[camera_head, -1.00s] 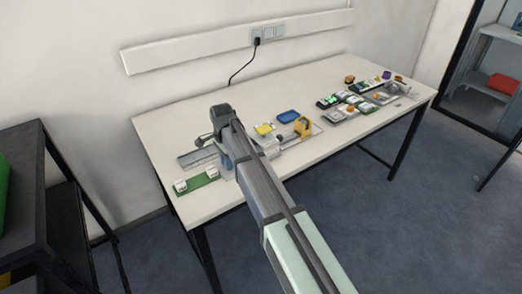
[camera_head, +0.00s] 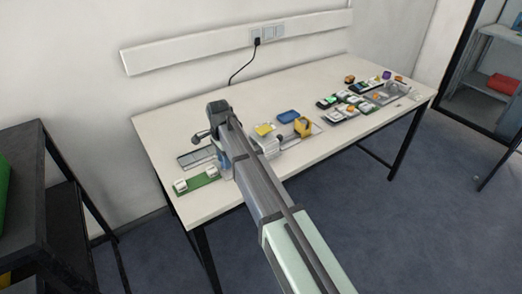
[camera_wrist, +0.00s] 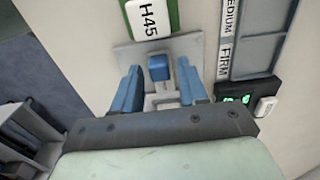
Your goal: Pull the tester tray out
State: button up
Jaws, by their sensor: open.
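In the wrist view my gripper (camera_wrist: 158,72) is open, with one blue finger on each side of a small blue block (camera_wrist: 159,68). The block stands on a grey plate with pale metal parts (camera_wrist: 163,100) below it, which looks like the tester tray and its handle. I cannot tell whether the fingers touch the block. A black display with green digits (camera_wrist: 237,98) sits to the right of the fingers. In the head view my arm hides most of the tester and my fingers.
A green board (camera_head: 197,186) with white labelled blocks lies at the table's left front. A grey rack (camera_head: 196,158), marked MEDIUM and FIRM in the wrist view, lies behind it. A yellow item (camera_head: 303,126) and a blue tray (camera_head: 288,116) are right of my arm.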

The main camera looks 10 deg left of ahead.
jog(key=shift+r, duration=2.7)
